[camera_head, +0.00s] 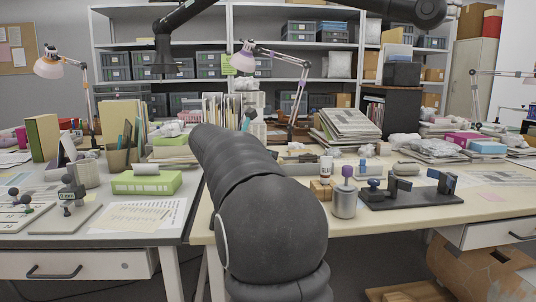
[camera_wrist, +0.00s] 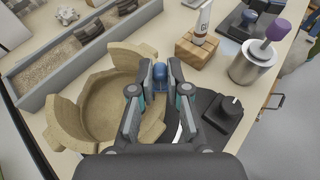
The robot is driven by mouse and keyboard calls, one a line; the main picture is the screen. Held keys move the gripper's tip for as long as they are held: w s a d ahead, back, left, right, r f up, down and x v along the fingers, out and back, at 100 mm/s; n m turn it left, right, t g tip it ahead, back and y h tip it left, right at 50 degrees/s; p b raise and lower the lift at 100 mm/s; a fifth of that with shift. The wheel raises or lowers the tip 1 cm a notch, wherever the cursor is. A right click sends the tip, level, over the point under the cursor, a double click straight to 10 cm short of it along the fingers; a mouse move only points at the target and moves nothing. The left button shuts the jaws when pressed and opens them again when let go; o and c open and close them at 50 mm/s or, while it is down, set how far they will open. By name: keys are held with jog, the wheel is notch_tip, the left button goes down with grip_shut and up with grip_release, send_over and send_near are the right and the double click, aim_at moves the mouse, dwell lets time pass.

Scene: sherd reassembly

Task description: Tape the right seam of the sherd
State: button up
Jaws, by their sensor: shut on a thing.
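The sherd is a tan, curved, bowl-like pottery piece (camera_wrist: 95,112) with raised broken edges, left of and behind my gripper in the wrist view. A seam cannot be made out clearly. My gripper (camera_wrist: 160,88) is shut on a small blue rounded piece (camera_wrist: 160,71) between its fingertips, at the sherd's right side. Whether that piece touches the sherd cannot be told. A black stand with a dark knob (camera_wrist: 231,113) lies right of the gripper. In the head view my arm hides the gripper and the sherd.
A long grey tray (camera_wrist: 62,62) with grainy fill lies behind the sherd. A wooden block (camera_wrist: 197,50) holds a white tube (camera_wrist: 203,18). A metal can (camera_head: 344,204) holds a purple-topped tool (camera_head: 347,171). A black fixture (camera_head: 412,198) stands right of it. The front right tabletop is clear.

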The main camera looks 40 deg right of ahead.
dwell(0.4)
jog(key=o, duration=0.8)
jog(key=v, duration=1.2)
jog(key=shift+s, duration=0.1)
jog(key=s+a+f+m+t+y, duration=0.1)
jog(key=s+a+f+m+y, duration=0.3)
jog(key=s+a+f+m, duration=0.2)
jog(key=s+a+f+m+t+y, duration=0.1)
jog(key=s+a+f+m+y, duration=0.4)
jog(key=s+a+f+m, duration=0.2)
jog(key=s+a+f+m+t+y, duration=0.1)
jog(key=s+a+f+m+y, duration=0.3)
jog(key=s+a+f, duration=0.6)
jog(key=shift+s+a+f+m+y, duration=0.15)
jog(key=shift+s+f+m, duration=0.3)
jog(key=shift+s, duration=0.35)
jog(key=shift+s+f+m+y, duration=0.1)
jog(key=shift+s+f+m, duration=0.4)
jog(key=shift+s, duration=0.25)
jog(key=shift+s+a+f+m+y, duration=0.15)
jog(key=shift+s+f+m, duration=0.3)
jog(key=shift+s, duration=0.35)
